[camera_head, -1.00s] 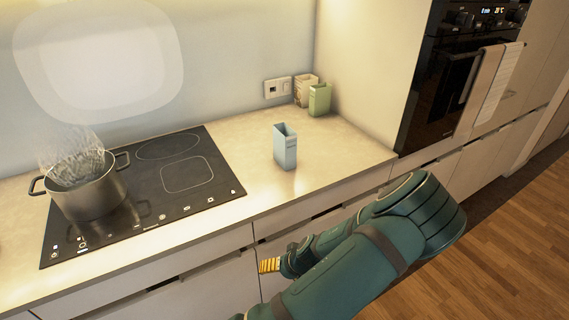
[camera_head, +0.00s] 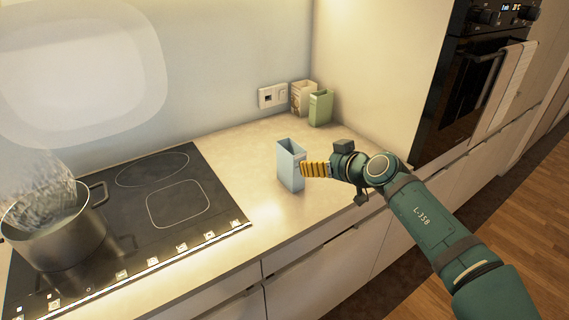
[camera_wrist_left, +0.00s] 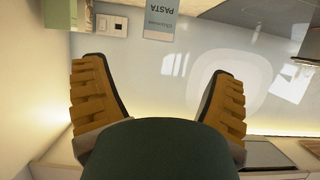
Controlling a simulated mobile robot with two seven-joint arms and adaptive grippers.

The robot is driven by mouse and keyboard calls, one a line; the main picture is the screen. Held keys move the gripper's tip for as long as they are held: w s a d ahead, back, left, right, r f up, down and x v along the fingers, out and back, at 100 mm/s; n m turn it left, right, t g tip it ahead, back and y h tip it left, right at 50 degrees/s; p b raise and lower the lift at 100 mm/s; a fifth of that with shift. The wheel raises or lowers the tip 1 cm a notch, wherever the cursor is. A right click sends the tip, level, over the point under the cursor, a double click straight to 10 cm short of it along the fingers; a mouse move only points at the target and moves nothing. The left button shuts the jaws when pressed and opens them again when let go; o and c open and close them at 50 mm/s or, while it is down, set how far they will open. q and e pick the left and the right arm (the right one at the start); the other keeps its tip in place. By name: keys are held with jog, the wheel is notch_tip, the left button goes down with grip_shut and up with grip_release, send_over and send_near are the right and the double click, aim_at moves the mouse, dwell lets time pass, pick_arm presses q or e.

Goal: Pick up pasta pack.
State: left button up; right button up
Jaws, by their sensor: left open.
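The pasta pack (camera_head: 287,168) is a light-blue upright box on the counter, right of the hob. In the left wrist view the pack (camera_wrist_left: 160,20) is at the top centre, its PASTA lettering upside down. My left gripper (camera_head: 303,168) has yellow fingers and reaches in from the right, its tips overlapping the pack's right edge in the head view. In the wrist view the gripper (camera_wrist_left: 158,66) is open, its fingers wide apart with nothing between them. The pack appears beyond the fingertips there; I see no contact. My right gripper is not in view.
A steaming pot (camera_head: 58,232) stands on the black hob (camera_head: 150,240) at left. A green box (camera_head: 320,108) and a patterned container (camera_head: 302,97) stand in the back corner near a wall socket (camera_head: 272,95). The counter (camera_head: 245,200) around the pack is clear.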

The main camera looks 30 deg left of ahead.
aim_at(300, 155)
pick_arm(q)
jog(key=b+x, duration=0.2)
jog(key=x, duration=1)
jog(key=shift+w+a+f, duration=0.15)
jog(key=shift+w+a, duration=0.1)
jog(key=shift+w, duration=0.05)
jog(key=shift+w+a+f, duration=0.15)
jog(key=shift+w+a, duration=0.05)
jog(key=shift+a, duration=0.2)
jog(key=c, duration=1.4)
